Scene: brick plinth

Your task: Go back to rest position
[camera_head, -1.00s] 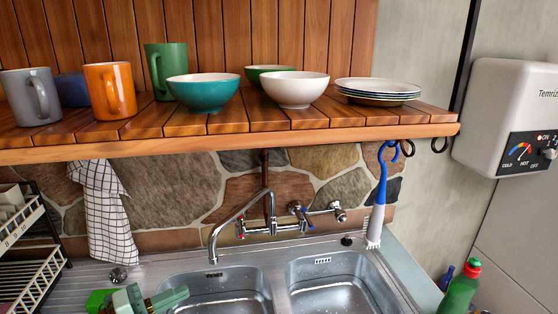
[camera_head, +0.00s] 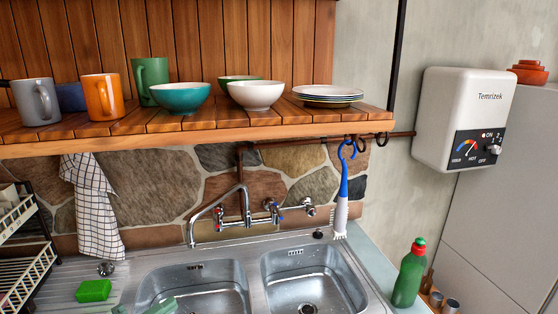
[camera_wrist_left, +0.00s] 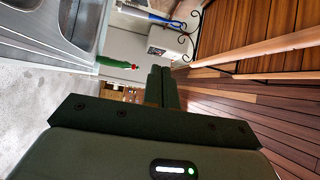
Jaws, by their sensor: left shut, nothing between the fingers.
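My right gripper is in neither view.
A steel double sink (camera_head: 250,260) with a tap (camera_head: 240,207) lies below a wooden shelf (camera_head: 200,131) of mugs, bowls and plates. A green sponge (camera_head: 94,290) lies left, a green bottle (camera_head: 410,275) stands right. A brush (camera_head: 342,195) hangs from the shelf.

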